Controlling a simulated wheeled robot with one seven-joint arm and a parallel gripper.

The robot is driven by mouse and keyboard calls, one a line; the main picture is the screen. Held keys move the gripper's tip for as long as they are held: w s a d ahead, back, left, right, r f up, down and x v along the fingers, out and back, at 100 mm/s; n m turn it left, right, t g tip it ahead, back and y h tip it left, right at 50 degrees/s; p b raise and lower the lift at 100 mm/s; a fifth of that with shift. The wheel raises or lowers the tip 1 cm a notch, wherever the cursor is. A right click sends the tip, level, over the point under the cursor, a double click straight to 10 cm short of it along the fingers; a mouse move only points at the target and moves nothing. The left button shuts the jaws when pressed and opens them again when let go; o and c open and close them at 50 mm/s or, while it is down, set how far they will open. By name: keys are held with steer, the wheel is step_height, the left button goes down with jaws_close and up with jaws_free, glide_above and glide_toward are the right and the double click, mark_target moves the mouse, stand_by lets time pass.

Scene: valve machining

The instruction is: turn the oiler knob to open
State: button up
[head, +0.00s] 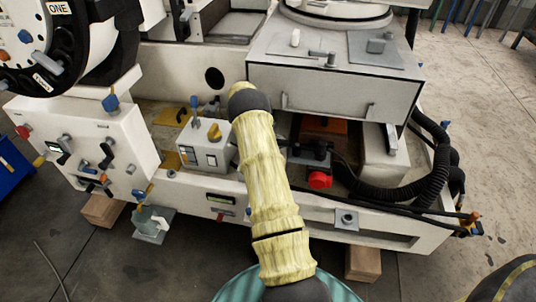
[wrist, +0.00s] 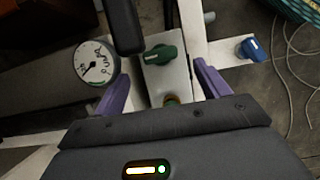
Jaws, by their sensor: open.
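In the wrist view, a green knob (wrist: 160,55) sits on a narrow white plate (wrist: 176,80). I take it for the oiler knob, though no label is readable. A small brass-coloured part (wrist: 171,100) shows below it, partly hidden by my gripper body. My gripper (wrist: 161,69) is open, with its two purple fingers apart on either side of the plate. Nothing is between them in a grip, and I cannot tell how far the knob is from the fingertips. In the head view my arm hides the gripper, and I cannot make out the green knob.
A round white gauge (wrist: 97,63) is beside the left finger. A dark block (wrist: 125,25) stands close above the plate. A blue knob (wrist: 250,47) is to the right. The head view shows a white machine with a yellow knob (head: 214,131), a red button (head: 319,180) and black hoses (head: 437,160).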

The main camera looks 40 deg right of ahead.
steer(key=p+v, duration=0.2)
steer(key=v, duration=0.9)
steer(key=shift+a, duration=0.1)
steer(key=shift+r, duration=0.1)
